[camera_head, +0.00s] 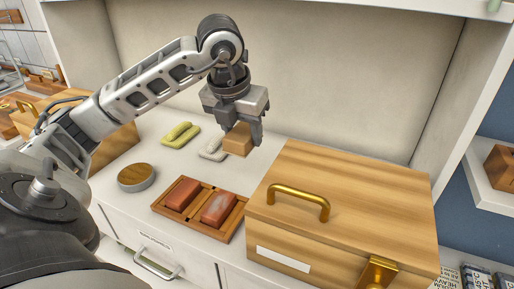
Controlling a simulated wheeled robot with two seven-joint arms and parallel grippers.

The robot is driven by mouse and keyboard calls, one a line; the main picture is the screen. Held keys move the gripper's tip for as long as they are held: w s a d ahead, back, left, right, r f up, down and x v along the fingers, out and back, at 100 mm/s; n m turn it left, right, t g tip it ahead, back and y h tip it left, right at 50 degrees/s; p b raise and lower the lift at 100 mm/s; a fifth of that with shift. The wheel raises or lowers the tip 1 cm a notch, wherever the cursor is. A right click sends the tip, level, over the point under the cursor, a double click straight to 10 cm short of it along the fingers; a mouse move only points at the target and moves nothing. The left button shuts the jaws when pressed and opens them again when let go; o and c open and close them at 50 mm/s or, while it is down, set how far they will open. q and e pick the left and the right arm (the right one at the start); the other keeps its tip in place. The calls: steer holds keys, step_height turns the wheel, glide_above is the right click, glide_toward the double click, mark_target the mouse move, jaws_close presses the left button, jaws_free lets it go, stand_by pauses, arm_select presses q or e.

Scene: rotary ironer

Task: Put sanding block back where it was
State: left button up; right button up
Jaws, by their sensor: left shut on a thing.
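My left gripper (242,129) is shut on a small tan block (237,142), which looks like the sanding block. The gripper points down over the back part of the white counter. I cannot tell whether the block touches the counter. A wooden tray (212,208) with two compartments lies in front of it, with a reddish-brown block (183,194) in the left compartment and another reddish block (218,209), pale on top, in the right one. My right gripper is not in view.
A large wooden box (350,190) with a brass handle stands right of the tray. A yellow-green pad (180,134) and a whitish item (212,150) lie near the gripper. A round tin (136,177) stands left of the tray. Another wooden box (112,148) is behind my arm.

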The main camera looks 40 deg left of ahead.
arm_select(q)
glide_above(257, 160)
steer(key=s, duration=0.2)
steer(key=f, duration=0.6)
steer(key=shift+w+d+f, duration=0.1)
steer(key=shift+w+d, duration=0.1)
steer(key=shift+d, duration=0.1)
steer(key=shift+s+p+x, duration=0.15)
steer(key=shift+p+x, duration=0.15)
steer(key=shift+x, duration=0.65)
steer(key=shift+s+p+x, duration=0.1)
steer(key=shift+p+x, duration=0.15)
steer(key=shift+x, duration=0.65)
steer(key=shift+f, duration=0.15)
steer(key=shift+f, duration=0.15)
steer(key=o, duration=1)
steer(key=shift+c, duration=0.2)
steer(key=v, duration=1.1)
steer(key=shift+r, duration=0.4)
steer(key=shift+s+d+r, duration=0.1)
steer(key=shift+s+r, duration=0.1)
steer(key=shift+r, duration=0.15)
